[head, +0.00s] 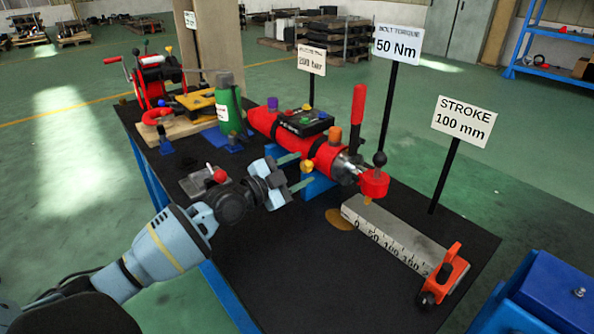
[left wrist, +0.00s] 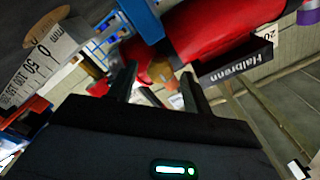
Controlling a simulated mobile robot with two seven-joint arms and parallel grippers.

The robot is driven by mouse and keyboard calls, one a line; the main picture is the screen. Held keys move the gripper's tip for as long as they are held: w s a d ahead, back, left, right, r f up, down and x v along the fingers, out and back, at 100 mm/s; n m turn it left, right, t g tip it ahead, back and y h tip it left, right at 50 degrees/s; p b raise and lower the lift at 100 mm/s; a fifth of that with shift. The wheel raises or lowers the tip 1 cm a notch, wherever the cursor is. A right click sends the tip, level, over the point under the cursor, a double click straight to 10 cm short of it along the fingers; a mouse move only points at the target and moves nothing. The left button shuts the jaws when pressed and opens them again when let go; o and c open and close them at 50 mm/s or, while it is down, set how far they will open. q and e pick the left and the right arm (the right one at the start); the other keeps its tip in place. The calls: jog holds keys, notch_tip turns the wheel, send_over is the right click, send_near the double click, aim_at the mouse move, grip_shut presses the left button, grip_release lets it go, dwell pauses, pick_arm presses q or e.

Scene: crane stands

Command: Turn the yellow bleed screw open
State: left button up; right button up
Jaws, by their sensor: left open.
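The yellow bleed screw (head: 307,165) is a small yellow knob on the near side of the red hydraulic cylinder (head: 262,121). My left gripper (head: 304,169) is open, its two fingers pointing at the cylinder with the screw between or just beyond the tips. I cannot tell if either finger touches it. In the left wrist view the open fingers (left wrist: 160,88) frame an orange-brown knob (left wrist: 160,72) beside the red body (left wrist: 215,40); I cannot tell whether this is the bleed screw. My right gripper is not in view.
A red upright lever (head: 357,112) and an orange cap (head: 335,134) stand near the cylinder's head. A steel scale (head: 395,238) lies at right with a red clamp (head: 446,272). A green bottle (head: 228,104) stands behind. The black tabletop's near part (head: 300,285) is clear.

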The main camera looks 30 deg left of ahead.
pick_arm(q)
jog(key=c, duration=1)
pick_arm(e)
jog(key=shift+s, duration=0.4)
